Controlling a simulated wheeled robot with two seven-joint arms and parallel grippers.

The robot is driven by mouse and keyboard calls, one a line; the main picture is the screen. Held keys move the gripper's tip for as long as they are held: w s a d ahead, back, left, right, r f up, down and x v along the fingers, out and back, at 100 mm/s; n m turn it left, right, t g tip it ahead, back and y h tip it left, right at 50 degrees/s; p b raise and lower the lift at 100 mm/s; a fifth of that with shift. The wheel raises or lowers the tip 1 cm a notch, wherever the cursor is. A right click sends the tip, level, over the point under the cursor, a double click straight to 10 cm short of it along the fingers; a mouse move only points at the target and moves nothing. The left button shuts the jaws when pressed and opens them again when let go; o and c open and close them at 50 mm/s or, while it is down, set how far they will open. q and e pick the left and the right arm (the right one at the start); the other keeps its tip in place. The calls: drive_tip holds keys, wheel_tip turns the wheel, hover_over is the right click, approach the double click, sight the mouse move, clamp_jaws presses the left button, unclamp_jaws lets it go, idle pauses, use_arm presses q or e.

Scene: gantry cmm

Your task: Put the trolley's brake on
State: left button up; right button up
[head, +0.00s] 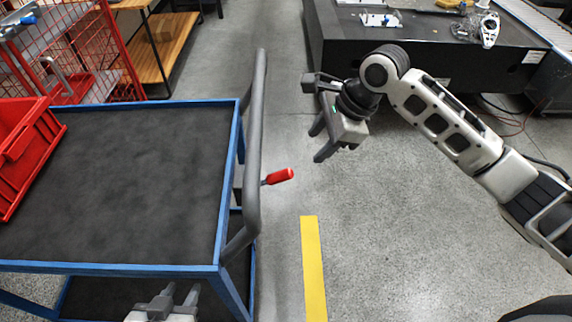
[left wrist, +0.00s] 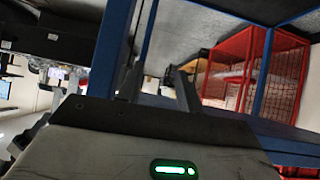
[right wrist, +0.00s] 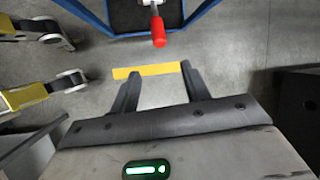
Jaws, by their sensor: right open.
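The trolley (head: 120,185) has a blue frame, a dark top and a grey push handle (head: 256,150). A brake lever with a red grip (head: 279,177) sticks out to the right past the handle. The red grip also shows in the right wrist view (right wrist: 158,32). My right gripper (head: 318,143) is open and empty, up and to the right of the red grip in the head view and apart from it. My left gripper (head: 181,291) is low at the trolley's near edge, fingers apart and empty. In the left wrist view its fingers (left wrist: 160,73) face blue frame bars.
A red bin (head: 22,150) sits on the trolley's left side. A yellow strip (head: 313,265) marks the floor beside the trolley. A red mesh cage (head: 75,50) and wooden shelf (head: 165,40) stand behind. A dark machine table (head: 425,55) is at the back right. The floor between is clear.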

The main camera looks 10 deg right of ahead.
sight(291, 172)
drive_tip(key=b+x, duration=0.1)
drive_tip(key=x, duration=1.3)
drive_tip(key=shift+a+f, duration=0.15)
drive_tip(key=shift+f, duration=0.05)
clamp_jaws()
